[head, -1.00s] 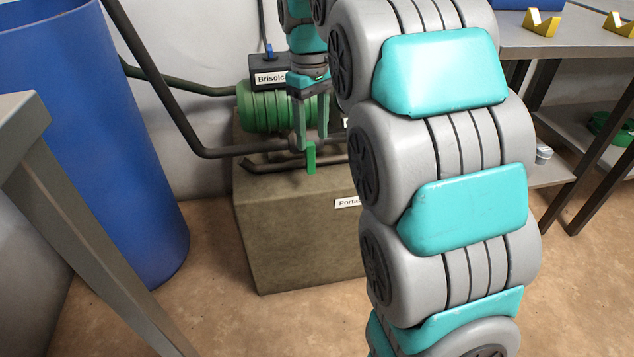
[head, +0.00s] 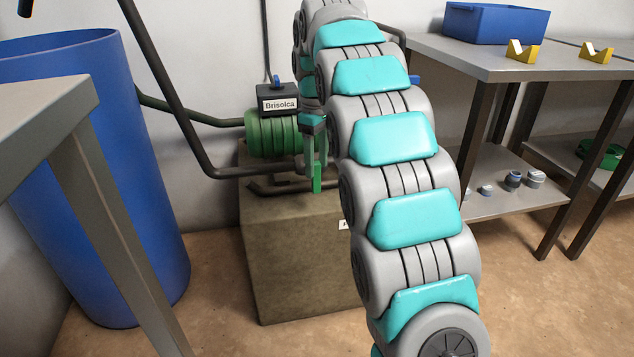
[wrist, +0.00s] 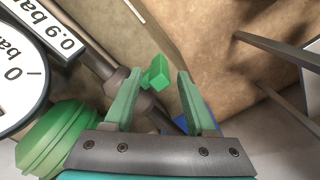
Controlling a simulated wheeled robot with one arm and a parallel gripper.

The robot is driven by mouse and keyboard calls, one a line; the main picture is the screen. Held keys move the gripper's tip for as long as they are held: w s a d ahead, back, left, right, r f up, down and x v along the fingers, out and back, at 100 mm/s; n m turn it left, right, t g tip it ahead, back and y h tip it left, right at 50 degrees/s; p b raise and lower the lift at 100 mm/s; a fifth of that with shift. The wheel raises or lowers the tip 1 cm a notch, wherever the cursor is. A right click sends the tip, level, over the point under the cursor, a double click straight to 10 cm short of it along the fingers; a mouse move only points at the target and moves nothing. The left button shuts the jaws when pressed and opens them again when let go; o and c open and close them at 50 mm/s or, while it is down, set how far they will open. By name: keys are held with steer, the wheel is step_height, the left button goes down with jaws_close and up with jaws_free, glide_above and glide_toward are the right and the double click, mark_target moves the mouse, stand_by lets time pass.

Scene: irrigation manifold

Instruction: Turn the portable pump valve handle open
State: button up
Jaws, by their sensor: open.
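The valve handle (head: 317,178) is a small green lever on the dark pipe at the pump. It stands upright in the head view. In the wrist view the green handle (wrist: 157,73) lies between my open fingers, nearer the left one. My gripper (head: 316,165) is at the handle in the head view; its fingers (wrist: 158,90) are apart in the wrist view. I cannot tell whether a finger touches the handle. The green pump (head: 272,137) sits on a stone-like block (head: 300,240), under a black box labelled Brisolca (head: 279,101). My arm hides the pump's right side.
A blue barrel (head: 110,190) and a grey table (head: 45,115) stand at the left. Dark pipe (head: 172,95) runs down to the pump. A metal workbench (head: 500,62) with a blue bin (head: 495,22) stands at the right.

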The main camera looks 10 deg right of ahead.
mark_target(316, 192)
step_height(316, 192, down, 6)
steer(key=shift+r+b, duration=0.25)
steer(key=shift+b, duration=0.05)
jaws_close()
stand_by(0.3)
